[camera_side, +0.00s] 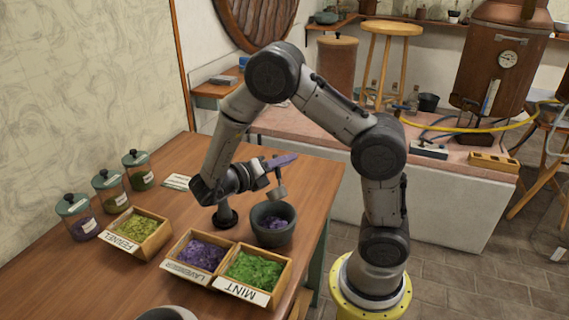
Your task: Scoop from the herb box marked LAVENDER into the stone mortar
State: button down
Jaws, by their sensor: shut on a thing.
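The herb box marked LAVENDER (174,268) stands on the wooden table, between the FENNEL and MINT boxes, with purple herb in it. The dark stone mortar (288,237) stands behind the MINT box, near the table's right edge. Purple bits lie in the mortar. My gripper (264,171) is raised above the mortar, slightly to its left, shut on a scoop. A small grey part (279,192) hangs just over the mortar's mouth, and a purple part (281,160) sticks out to the upper right; I cannot tell exactly which scoop part each is.
The FENNEL box (120,243) is left of LAVENDER; the MINT box (241,292) is right. Lidded jars (108,190) line the table's left side. A dark round-based object (225,214) stands left of the mortar. A bowl (166,313) shows at the bottom edge.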

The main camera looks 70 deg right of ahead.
jog(key=m, duration=0.2)
jog(key=r+m+h, duration=0.1)
jog(key=m, duration=0.5)
jog(key=shift+r+t+h, duration=0.2)
jog(key=shift+t+h, duration=0.1)
jog(key=shift+h, duration=0.1)
